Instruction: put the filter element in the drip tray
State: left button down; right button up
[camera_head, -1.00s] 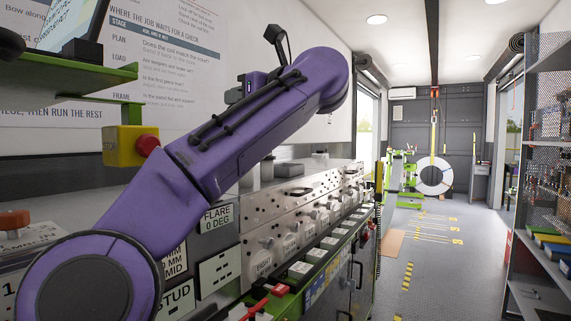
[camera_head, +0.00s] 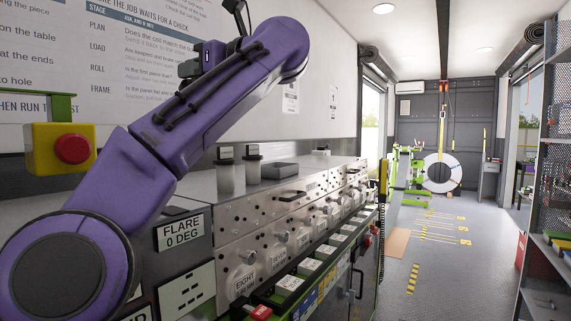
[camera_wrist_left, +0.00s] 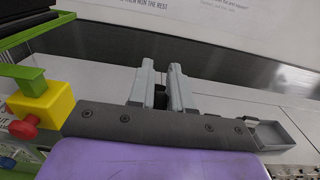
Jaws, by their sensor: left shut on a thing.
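My left gripper (camera_head: 192,68) is raised above the workbench, near the printed wall board, mostly behind my purple forearm. In the left wrist view its two pale fingers (camera_wrist_left: 161,70) stand a small gap apart, pointing toward the wall. The filter element cannot be made out; whatever lies between the fingers is hidden. A small grey open tray, which looks like the drip tray (camera_head: 280,171), sits on the bench top right of and below the gripper. It also shows in the left wrist view (camera_wrist_left: 272,134), right of the fingers. My right gripper is out of view.
Two pale cylinders with dark tops (camera_head: 230,178) stand on the bench just left of the tray. A yellow box with a red button (camera_head: 60,150) is at the left, also in the wrist view (camera_wrist_left: 40,104).

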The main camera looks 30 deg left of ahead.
aim_at(276, 180)
jog(key=i, duration=1.05)
